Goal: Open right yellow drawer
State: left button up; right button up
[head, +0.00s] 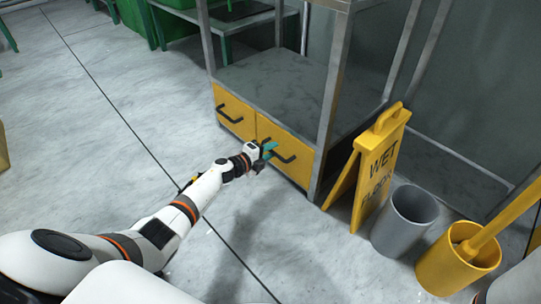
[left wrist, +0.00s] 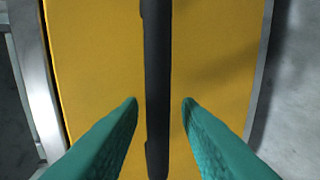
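The right yellow drawer (head: 299,158) is in the lower part of a metal shelf unit, and its front looks flush with the left one. Its black handle (head: 284,157) also shows in the left wrist view (left wrist: 157,70), running between my fingers. My left gripper (head: 268,152) is at this drawer's handle. In the left wrist view its two teal fingers (left wrist: 160,102) stand open, one on each side of the handle, with a gap on both sides. My right gripper is not in view.
The left yellow drawer (head: 234,111) appears shut. A yellow wet floor sign (head: 381,165), a grey bin (head: 404,221) and a yellow bucket (head: 458,259) stand right of the drawer. The floor in front of the drawers is clear. Green crates (head: 140,17) are at the back.

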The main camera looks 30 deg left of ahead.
pick_arm(q)
jog(key=shift+w, duration=0.25)
grip_shut()
jog(key=shift+s, duration=0.15)
